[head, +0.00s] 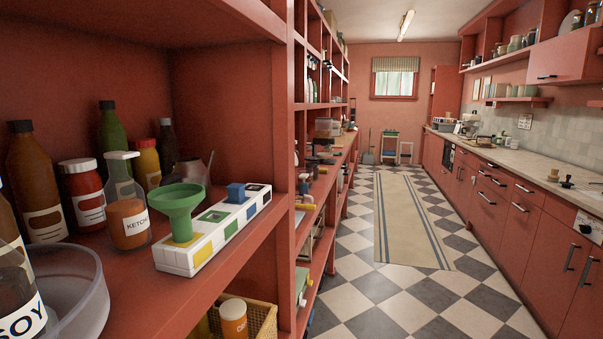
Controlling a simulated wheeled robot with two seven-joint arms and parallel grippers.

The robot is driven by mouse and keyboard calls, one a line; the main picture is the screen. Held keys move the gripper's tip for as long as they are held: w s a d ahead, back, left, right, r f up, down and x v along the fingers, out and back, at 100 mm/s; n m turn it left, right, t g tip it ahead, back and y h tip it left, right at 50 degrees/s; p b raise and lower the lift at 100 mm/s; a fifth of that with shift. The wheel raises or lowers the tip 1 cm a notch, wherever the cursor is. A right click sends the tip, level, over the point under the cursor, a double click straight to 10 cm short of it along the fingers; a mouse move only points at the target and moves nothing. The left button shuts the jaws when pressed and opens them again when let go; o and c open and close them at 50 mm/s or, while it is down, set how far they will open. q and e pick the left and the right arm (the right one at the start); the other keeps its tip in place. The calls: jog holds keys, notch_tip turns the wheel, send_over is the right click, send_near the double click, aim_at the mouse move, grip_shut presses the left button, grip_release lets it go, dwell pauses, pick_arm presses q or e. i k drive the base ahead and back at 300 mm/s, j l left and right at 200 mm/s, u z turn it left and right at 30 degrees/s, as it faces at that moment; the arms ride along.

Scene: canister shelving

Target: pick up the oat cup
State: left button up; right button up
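Neither of my grippers is in view. I see nothing that I can surely name as the oat cup. An orange container with a pale top (233,311) stands at the bottom edge of the view, in or at a woven basket (263,321) on the lower shelf. Its label is cut off by the frame, so I cannot tell what it reads.
A checkered floor with a runner (408,215) leaves a clear aisle beside the counter (560,170).

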aim_at(300, 197)
jog(key=i+l+z, duration=0.15)
jog(key=l, duration=0.2)
jog(key=i+l+z, duration=0.4)
jog(key=i, duration=0.5)
jog(key=i+z, duration=0.4)
jog(key=i, duration=0.45)
jog(key=i+l+u, duration=0.1)
jog(key=i+u, duration=0.2)
jog(key=i, duration=0.15)
jog(key=i+l+u, duration=0.15)
jog(key=i+u, duration=0.2)
jog(key=i+l+u, duration=0.3)
jog(key=i, duration=0.2)
